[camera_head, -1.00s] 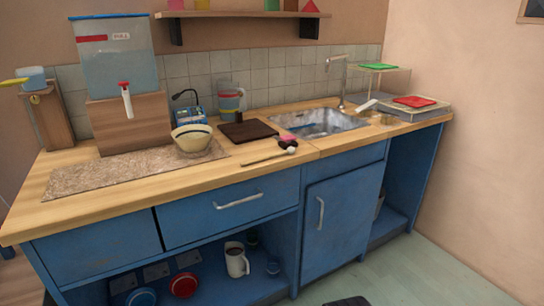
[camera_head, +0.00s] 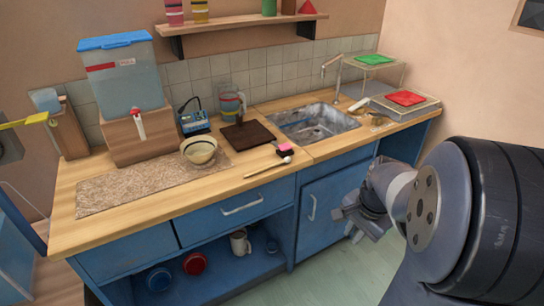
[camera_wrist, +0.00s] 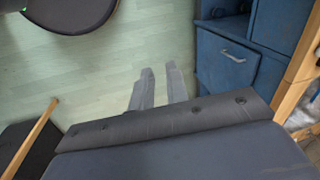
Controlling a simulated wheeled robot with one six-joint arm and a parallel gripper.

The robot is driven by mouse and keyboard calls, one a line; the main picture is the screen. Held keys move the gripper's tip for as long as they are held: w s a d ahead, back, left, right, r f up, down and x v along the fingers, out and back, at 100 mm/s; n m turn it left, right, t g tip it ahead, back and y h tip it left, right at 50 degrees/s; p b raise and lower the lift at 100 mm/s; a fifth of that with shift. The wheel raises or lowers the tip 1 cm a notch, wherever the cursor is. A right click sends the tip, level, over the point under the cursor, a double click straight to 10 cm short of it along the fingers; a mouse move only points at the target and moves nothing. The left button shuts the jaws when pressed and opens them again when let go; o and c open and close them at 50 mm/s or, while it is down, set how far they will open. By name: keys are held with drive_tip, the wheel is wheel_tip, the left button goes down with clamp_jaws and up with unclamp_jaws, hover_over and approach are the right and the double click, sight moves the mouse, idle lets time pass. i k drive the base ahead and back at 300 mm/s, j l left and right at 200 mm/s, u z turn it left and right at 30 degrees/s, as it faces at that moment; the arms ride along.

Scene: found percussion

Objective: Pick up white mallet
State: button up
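The white mallet (camera_head: 268,168) lies on the wooden counter in the head view, near the front edge and left of the sink. It has a thin pale handle and a small white head at its right end. A small pink and black object lies close behind the head. My gripper (camera_head: 358,222) is in front of the counter, lower and to the right of the mallet, well apart from it. In the wrist view its two fingers (camera_wrist: 160,88) point over the floor with a gap between them and nothing held. The mallet is not visible in the wrist view.
A bowl (camera_head: 199,151), a dark board (camera_head: 248,135) and a blue-lidded water dispenser (camera_head: 130,85) stand behind and left of the mallet. A metal sink (camera_head: 310,122) is to the right.

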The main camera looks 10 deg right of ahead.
sight(287, 160)
drive_tip(key=i+j, duration=0.45)
drive_tip(key=i, duration=0.15)
drive_tip(key=i+j, duration=0.4)
drive_tip(key=i, duration=0.25)
